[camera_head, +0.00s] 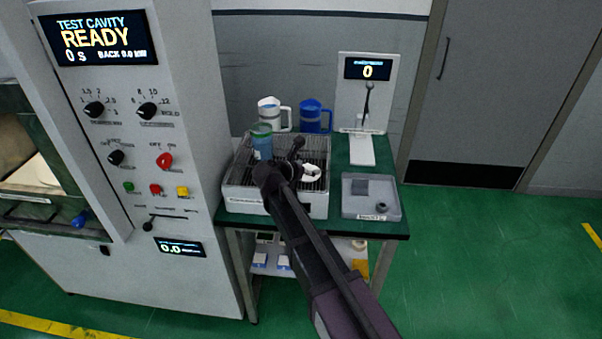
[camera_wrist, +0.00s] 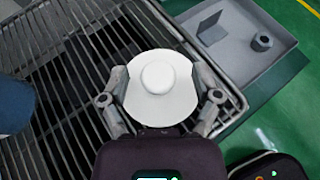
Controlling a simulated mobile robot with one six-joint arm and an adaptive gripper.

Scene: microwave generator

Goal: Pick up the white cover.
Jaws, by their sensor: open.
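The white cover (camera_wrist: 158,86) is a round white disc with a raised knob in its middle. In the wrist view it lies over the dark grate of the wire rack, between the fingers of my gripper (camera_wrist: 160,100). The fingers are spread to either side of the cover; whether they touch its rim I cannot tell. In the head view the cover (camera_head: 311,173) shows at the right part of the rack, partly hidden by my gripper (camera_head: 296,160).
The wire rack (camera_head: 238,190) stands on a green table with a blue cup (camera_head: 262,142) on it. A white jug (camera_head: 269,112) and a blue jug (camera_head: 312,115) stand behind. A grey tray (camera_head: 371,208) is at right, below a stand with a display (camera_head: 367,70).

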